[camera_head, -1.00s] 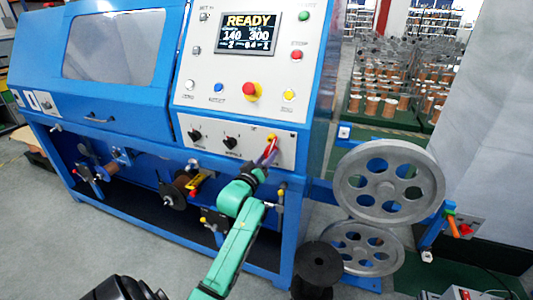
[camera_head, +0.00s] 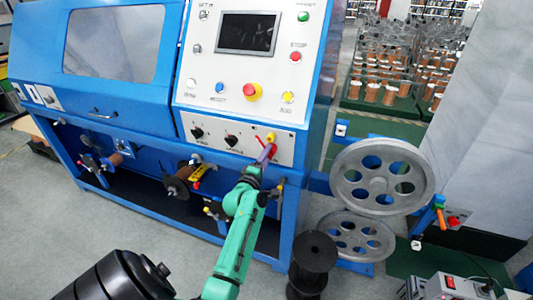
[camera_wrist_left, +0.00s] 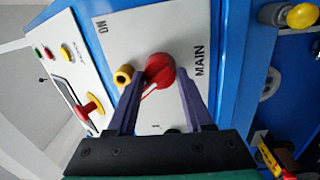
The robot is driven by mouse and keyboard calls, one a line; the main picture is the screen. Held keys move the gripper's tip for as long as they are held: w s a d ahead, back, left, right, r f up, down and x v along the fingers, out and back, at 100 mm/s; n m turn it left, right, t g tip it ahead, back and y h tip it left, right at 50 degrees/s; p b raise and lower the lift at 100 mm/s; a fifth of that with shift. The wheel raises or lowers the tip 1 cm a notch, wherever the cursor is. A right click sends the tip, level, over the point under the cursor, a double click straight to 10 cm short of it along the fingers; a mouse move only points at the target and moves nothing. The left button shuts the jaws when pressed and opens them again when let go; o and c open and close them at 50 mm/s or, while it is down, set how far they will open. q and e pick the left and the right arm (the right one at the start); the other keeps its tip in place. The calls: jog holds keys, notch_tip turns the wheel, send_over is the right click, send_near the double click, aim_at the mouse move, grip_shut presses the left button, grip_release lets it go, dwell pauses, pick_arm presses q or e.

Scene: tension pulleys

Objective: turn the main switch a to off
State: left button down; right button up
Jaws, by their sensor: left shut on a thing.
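The main switch is a red knob (camera_head: 271,138) at the right end of the lower white panel on the blue machine. In the left wrist view the red knob (camera_wrist_left: 158,70) sits between the fingers, beside the printed word MAIN, with ON printed at the upper left. The display (camera_head: 247,33) above is dark. My right gripper is not in view.
Two black knobs (camera_head: 231,141) are left of the switch. A red-and-yellow button (camera_head: 252,91) is above. A small yellow part (camera_wrist_left: 124,75) is close beside the red knob. Grey pulley wheels (camera_head: 382,177) and a black spool (camera_head: 313,262) stand to the right.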

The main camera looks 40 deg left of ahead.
pick_arm(q)
jog(key=shift+n+p, duration=0.5)
jog(key=shift+n, duration=1.1)
jog(key=shift+y, duration=0.3)
jog(key=shift+c, duration=2.1)
grip_release()
jog(key=shift+o, duration=0.6)
jog(key=shift+a, duration=0.1)
